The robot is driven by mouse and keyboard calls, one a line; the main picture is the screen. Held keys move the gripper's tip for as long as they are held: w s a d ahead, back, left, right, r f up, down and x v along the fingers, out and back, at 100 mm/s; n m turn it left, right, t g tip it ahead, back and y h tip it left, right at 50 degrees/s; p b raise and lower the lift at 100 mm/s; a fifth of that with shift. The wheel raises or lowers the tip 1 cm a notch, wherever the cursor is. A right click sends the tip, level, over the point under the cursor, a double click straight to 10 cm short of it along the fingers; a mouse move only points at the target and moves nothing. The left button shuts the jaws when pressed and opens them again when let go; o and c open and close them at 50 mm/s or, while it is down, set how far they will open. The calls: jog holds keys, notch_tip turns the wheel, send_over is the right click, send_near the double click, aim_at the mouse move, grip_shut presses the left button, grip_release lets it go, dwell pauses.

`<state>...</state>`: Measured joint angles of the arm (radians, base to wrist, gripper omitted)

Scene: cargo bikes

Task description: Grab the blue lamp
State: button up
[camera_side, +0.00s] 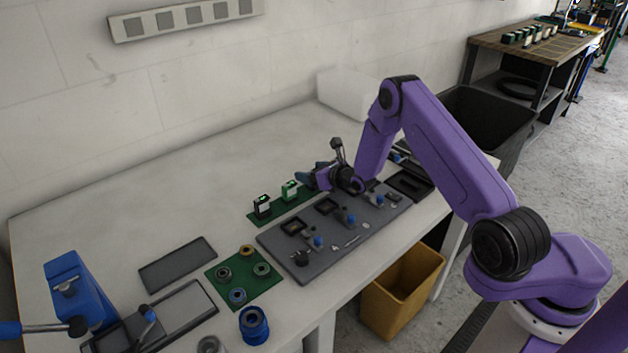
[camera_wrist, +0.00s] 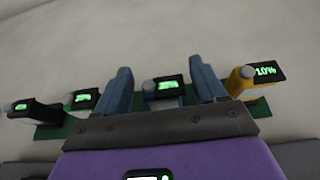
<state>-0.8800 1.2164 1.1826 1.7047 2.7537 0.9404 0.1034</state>
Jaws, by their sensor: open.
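The blue lamp (camera_wrist: 166,97) shows in the wrist view, with a dark top face and glowing green digits. It stands in a row of lamps on a green mat (camera_wrist: 55,131). My gripper (camera_wrist: 160,72) is open, with one blue-grey finger on each side of the blue lamp in the picture. I cannot tell whether the fingers touch it or how deep they reach. In the side view my gripper (camera_side: 310,176) is low over the far right end of the green mat (camera_side: 258,217), and the blue lamp cannot be made out there.
A yellow lamp (camera_wrist: 246,88) stands just right of the right finger. A grey tray (camera_side: 285,258) with parts lies in front. The bench behind the mat is clear.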

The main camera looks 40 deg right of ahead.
jog(key=shift+w+f, duration=0.25)
jog(key=shift+w, duration=0.35)
jog(key=c, duration=1.1)
jog(key=shift+r, duration=0.2)
